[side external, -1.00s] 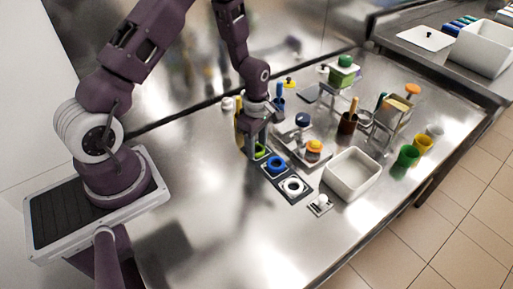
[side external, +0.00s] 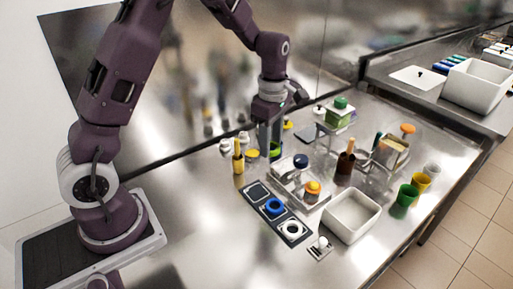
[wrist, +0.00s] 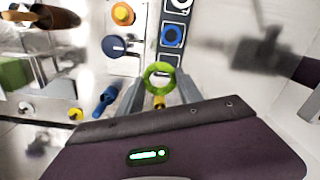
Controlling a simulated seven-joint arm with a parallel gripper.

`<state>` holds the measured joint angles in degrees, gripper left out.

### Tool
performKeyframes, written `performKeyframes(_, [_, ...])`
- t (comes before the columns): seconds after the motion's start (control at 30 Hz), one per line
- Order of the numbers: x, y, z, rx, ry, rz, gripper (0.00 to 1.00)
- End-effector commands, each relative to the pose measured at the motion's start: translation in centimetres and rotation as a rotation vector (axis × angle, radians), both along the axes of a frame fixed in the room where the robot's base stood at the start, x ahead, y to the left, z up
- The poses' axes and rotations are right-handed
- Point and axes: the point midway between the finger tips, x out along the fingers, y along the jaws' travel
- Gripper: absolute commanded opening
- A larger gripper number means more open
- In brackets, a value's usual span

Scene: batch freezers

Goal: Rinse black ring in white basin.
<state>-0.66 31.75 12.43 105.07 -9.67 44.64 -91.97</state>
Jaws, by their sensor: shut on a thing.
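My gripper (side external: 270,146) is shut on a lime-green ring (side external: 276,152), held up above the back of the steel table. In the wrist view the green ring (wrist: 160,69) stands between the two fingers. A dark strip tray (side external: 262,209) lies below, its far slot (side external: 257,190) empty. A blue ring (side external: 275,206) and a white ring (side external: 292,229) sit in its other slots. I cannot make out a black ring. The white basin (side external: 326,224) stands right of the tray, nearer the front edge, apart from my gripper.
A yellow bottle (side external: 238,160) is to the left. A brown pot (side external: 346,162) and green cup (side external: 406,196) stand right. The front left table is clear.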

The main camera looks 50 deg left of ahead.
Motion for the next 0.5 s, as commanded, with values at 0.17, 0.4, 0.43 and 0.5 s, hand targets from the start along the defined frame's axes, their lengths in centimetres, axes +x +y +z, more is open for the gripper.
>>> performKeyframes(0.17, [4.1,-3.6,-0.1,0.0,0.001,0.022,0.05])
performKeyframes(0.4, [8.9,-12.1,-0.1,0.003,-0.001,0.016,0.05])
performKeyframes(0.43, [9.2,-13.2,-0.1,0.002,-0.001,0.012,0.05])
performKeyframes(0.5, [9.7,-15.5,-0.1,0.004,-0.004,0.001,0.05])
